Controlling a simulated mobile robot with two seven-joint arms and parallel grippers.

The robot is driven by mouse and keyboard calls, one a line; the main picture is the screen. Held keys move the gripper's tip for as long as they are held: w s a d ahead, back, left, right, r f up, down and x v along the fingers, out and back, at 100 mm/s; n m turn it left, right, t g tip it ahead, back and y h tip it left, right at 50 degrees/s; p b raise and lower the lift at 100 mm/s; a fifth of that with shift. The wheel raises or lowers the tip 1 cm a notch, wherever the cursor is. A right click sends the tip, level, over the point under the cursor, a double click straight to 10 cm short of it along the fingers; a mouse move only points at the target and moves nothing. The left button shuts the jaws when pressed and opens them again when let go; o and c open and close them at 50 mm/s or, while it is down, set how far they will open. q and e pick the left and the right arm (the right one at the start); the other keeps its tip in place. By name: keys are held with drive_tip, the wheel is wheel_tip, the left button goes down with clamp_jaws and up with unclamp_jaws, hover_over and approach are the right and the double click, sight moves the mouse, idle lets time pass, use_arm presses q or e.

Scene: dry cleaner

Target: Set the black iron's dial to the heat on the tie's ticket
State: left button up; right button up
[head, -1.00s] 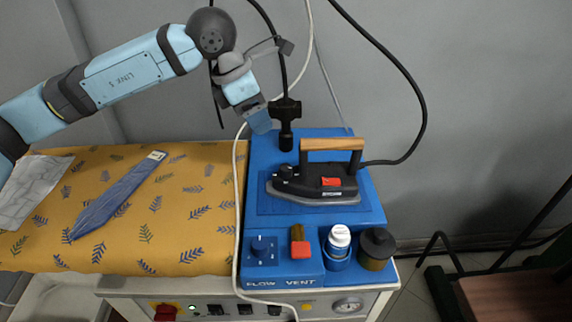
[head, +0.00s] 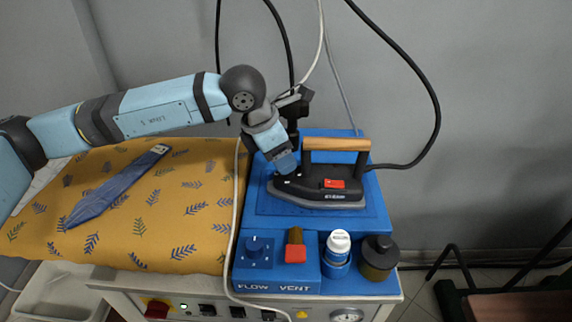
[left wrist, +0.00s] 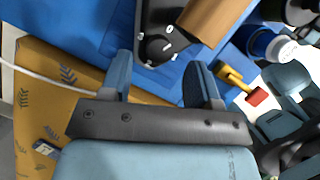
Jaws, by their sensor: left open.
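The black iron (head: 335,190) with a wooden handle stands on the blue rest at the right. Its small round dial (left wrist: 155,48) shows at the nose in the left wrist view; the gripper mostly hides it in the head view. The dial's marks are too small to read. My left gripper (head: 287,164) is open at the dial. In the left wrist view its two fingers (left wrist: 160,82) are apart, with the dial just beyond their tips. The blue tie (head: 112,191) lies on the yellow cloth, its ticket (head: 160,149) at the upper end, unreadable. My right gripper is out of view.
The blue station (head: 225,262) cannot be cleared of its fittings: a flow knob (head: 254,248), a red-tipped vent lever (head: 295,251), a white-capped bottle (head: 338,246) and a dark jar (head: 378,257) stand in front. A black cord (head: 432,100) rises from the iron.

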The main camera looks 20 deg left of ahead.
use_arm(q)
drive_tip(key=shift+x, duration=1.55)
drive_tip(key=c, duration=0.9)
drive_tip(key=shift+b, duration=0.3)
drive_tip(key=m+g+h+b, duration=0.1)
drive_tip(key=m, duration=0.3)
drive_tip(key=shift+w+f+b, duration=0.1)
drive_tip(key=shift+b, duration=0.3)
drive_tip(key=shift+m+g+b, duration=0.75)
drive_tip(key=shift+m+g, duration=0.35)
drive_tip(key=shift+m, duration=1.2)
